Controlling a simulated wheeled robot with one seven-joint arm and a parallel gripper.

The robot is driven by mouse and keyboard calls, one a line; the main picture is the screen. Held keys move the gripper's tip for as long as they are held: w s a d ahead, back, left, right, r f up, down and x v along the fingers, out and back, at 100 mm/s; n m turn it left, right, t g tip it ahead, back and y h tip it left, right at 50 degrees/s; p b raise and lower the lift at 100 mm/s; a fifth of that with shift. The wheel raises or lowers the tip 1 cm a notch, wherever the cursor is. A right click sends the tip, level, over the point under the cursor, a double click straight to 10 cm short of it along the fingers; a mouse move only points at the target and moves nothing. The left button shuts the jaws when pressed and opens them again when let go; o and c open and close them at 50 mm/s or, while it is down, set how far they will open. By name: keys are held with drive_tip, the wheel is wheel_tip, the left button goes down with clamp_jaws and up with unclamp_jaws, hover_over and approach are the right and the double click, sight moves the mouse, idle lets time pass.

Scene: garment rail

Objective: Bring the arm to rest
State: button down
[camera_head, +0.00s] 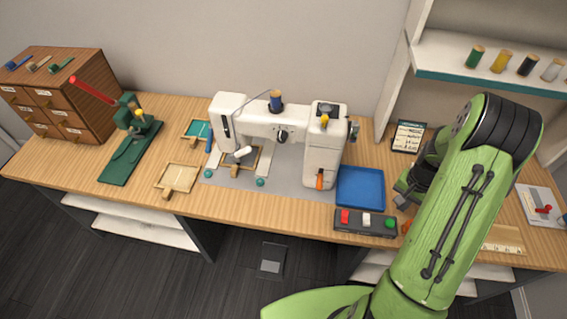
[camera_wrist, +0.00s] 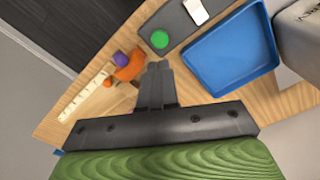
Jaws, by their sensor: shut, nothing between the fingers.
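My green arm (camera_head: 440,225) reaches in from the lower right of the head view and bends at a black joint. My gripper (camera_head: 402,201) shows partly behind the arm, low over the table's right part. In the wrist view my gripper (camera_wrist: 158,66) has its two dark fingers together with nothing between them. It points toward the wooden table, near an orange item (camera_wrist: 130,67) and a small purple item (camera_wrist: 120,58). I cannot tell how high the fingertips are above the table.
A blue tray (camera_head: 360,188) and a dark button box (camera_head: 365,221) lie left of my gripper. A white sewing machine (camera_head: 320,150) stands mid-table. A shelf with thread spools (camera_head: 475,57) is at the back right. A ruler (camera_head: 503,248) lies near the front edge.

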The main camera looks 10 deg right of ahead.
drive_tip(key=shift+r, duration=0.1)
idle(0.3)
drive_tip(key=a+r+n+t+h, duration=0.1)
drive_tip(key=a+r+n, duration=0.1)
drive_tip(key=a+r, duration=0.55)
drive_tip(key=a+r+n+t, duration=0.15)
drive_tip(key=a+r, duration=0.25)
drive_tip(key=r, duration=0.6)
drive_tip(key=s+a+r+n+t, duration=0.1)
drive_tip(key=s+a+r+n, duration=0.1)
drive_tip(key=s+a+r, duration=0.3)
drive_tip(key=s+a+r+n+t+y, duration=0.1)
drive_tip(key=s+a+r+n+t, duration=0.1)
drive_tip(key=s+a, duration=0.4)
drive_tip(key=s+r+n, duration=0.1)
drive_tip(key=s+r, duration=0.1)
drive_tip(key=s, duration=0.2)
drive_tip(key=shift+s+a+r+n, duration=0.3)
drive_tip(key=shift+r+n, duration=0.05)
drive_tip(key=shift+r, duration=0.05)
